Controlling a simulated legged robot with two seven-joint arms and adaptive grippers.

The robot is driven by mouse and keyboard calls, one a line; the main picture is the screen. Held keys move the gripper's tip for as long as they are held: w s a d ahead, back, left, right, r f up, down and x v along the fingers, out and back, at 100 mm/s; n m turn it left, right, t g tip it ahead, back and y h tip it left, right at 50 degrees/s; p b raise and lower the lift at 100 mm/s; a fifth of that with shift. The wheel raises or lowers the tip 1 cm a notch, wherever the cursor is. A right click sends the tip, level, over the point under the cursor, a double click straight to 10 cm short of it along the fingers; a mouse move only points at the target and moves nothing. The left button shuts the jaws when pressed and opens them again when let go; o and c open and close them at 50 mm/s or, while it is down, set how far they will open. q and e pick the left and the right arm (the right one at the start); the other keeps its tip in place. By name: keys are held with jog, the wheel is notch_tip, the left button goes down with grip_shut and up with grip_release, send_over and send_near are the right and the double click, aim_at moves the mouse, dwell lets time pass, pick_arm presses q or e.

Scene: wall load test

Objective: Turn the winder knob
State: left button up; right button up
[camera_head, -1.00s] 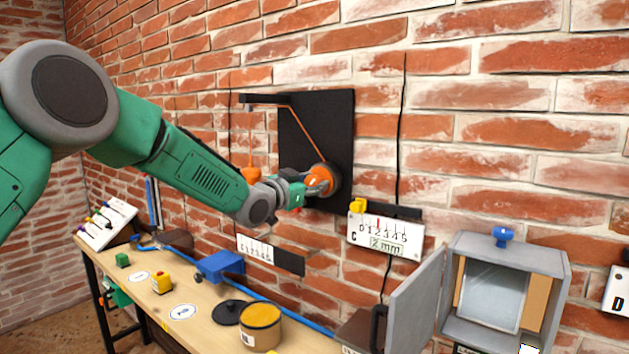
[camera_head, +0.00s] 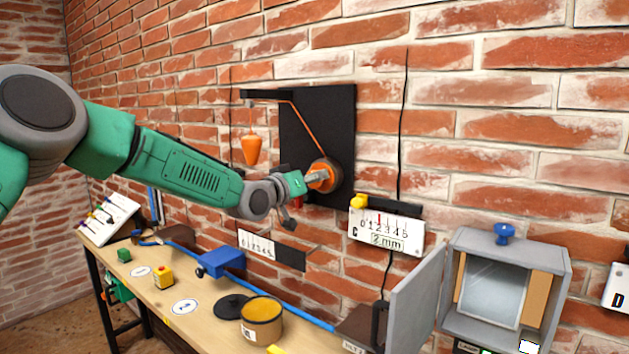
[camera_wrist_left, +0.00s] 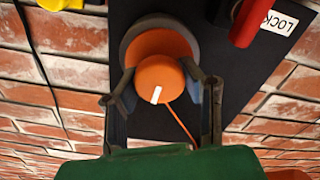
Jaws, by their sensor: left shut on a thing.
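The winder is an orange drum with a dark rim on a black panel (camera_head: 300,125) on the brick wall. Its orange knob (camera_wrist_left: 160,80) with a white mark faces me in the left wrist view. My left gripper (camera_head: 312,181) is at the winder, with its fingers on both sides of the knob, shut on it. An orange cord (camera_head: 305,130) runs from the drum up to a black arm (camera_head: 268,96), and an orange cone-shaped weight (camera_head: 251,150) hangs below it. A red part beside a LOCK label (camera_wrist_left: 280,22) shows in the left wrist view. My right gripper is not in view.
Below is a wooden bench (camera_head: 205,318) with a blue device (camera_head: 222,262) and a round tin (camera_head: 262,322). An open grey box (camera_head: 562,280) stands right.

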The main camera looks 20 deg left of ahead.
pick_arm(q)
jog(key=shift+f, duration=0.65)
jog(key=o, duration=1.2)
jog(key=shift+r, duration=0.1)
jog(key=shift+a+r, duration=0.1)
jog(key=shift+r, duration=0.05)
jog(key=v, duration=1.2)
jog(key=shift+a, duration=0.1)
jog(key=shift+w, duration=0.1)
